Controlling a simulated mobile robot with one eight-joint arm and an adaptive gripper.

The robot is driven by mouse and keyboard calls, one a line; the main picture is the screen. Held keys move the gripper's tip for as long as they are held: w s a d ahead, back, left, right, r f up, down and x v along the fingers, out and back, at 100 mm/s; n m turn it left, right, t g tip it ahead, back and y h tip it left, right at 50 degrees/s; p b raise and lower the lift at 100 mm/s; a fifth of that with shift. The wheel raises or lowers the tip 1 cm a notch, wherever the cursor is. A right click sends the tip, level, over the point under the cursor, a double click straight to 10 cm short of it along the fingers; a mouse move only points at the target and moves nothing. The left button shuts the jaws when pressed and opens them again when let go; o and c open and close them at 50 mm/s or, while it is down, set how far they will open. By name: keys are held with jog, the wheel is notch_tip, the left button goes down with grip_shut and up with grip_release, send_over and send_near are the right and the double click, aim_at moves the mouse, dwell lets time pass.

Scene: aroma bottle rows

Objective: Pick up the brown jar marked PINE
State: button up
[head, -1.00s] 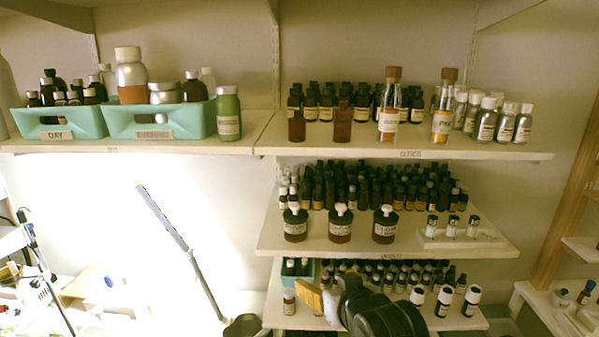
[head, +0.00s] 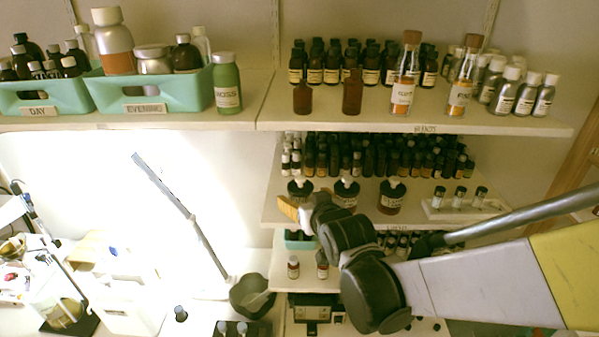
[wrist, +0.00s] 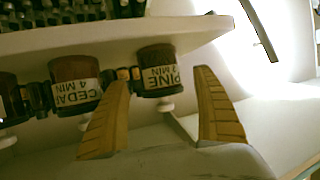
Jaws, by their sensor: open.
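The brown jar marked PINE (wrist: 157,72) appears upside down in the wrist view, with a white label and a pale stopper. It stands at the end of the middle shelf's row of jars and matches the leftmost jar (head: 299,187) in the head view. My gripper (wrist: 163,78) is open, its two ribbed orange fingers spread either side of the PINE jar in the picture. I see no contact; the depth gap is unclear. In the head view my gripper (head: 289,207) is just in front of the leftmost jar and hides its lower part.
A brown jar marked CEDAR (wrist: 76,80) stands beside PINE, with another jar farther along. Small dark bottles (head: 375,155) crowd the shelf behind. The upper shelf (head: 480,119) overhangs the row. Space left of the shelf end is open and bright.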

jog(key=x, duration=0.3)
jog(key=shift+w+a, duration=0.1)
jog(key=shift+w, duration=0.2)
jog(key=shift+s, duration=0.15)
jog(key=shift+c, duration=0.6)
jog(key=c, duration=1.4)
jog(key=shift+o, duration=0.2)
jog(key=shift+r, duration=0.15)
